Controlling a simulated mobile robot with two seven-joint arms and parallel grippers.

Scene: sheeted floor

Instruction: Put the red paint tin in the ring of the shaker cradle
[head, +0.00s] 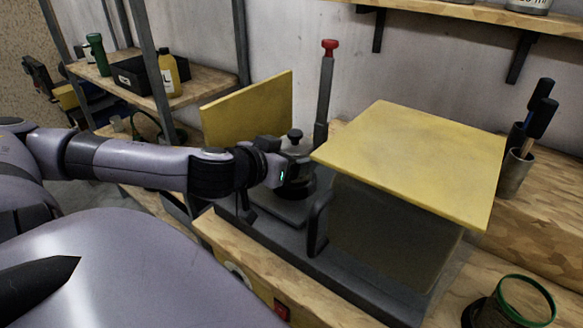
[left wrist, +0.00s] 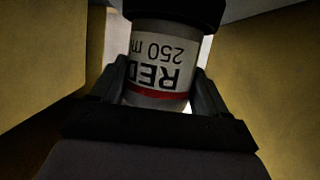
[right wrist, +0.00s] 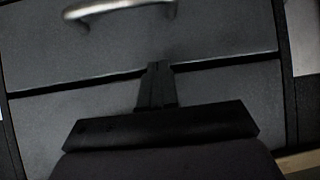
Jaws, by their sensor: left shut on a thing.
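The red paint tin (left wrist: 158,60), with a white label reading RED and 250 and a red band, is between the fingers of my left gripper (left wrist: 165,88). The gripper is shut on it. The label is upside down in the left wrist view. A dark round part (left wrist: 175,12), which looks like the cradle's ring, meets the tin's far end; I cannot tell whether the tin sits inside it. My right gripper (left wrist: 0,0) is outside the head view.
Yellow panels (head: 415,160) (head: 250,110) stand either side of the left gripper. A green-rimmed cup (head: 515,305) stands at lower right. The right wrist faces a drawer handle (right wrist: 120,12).

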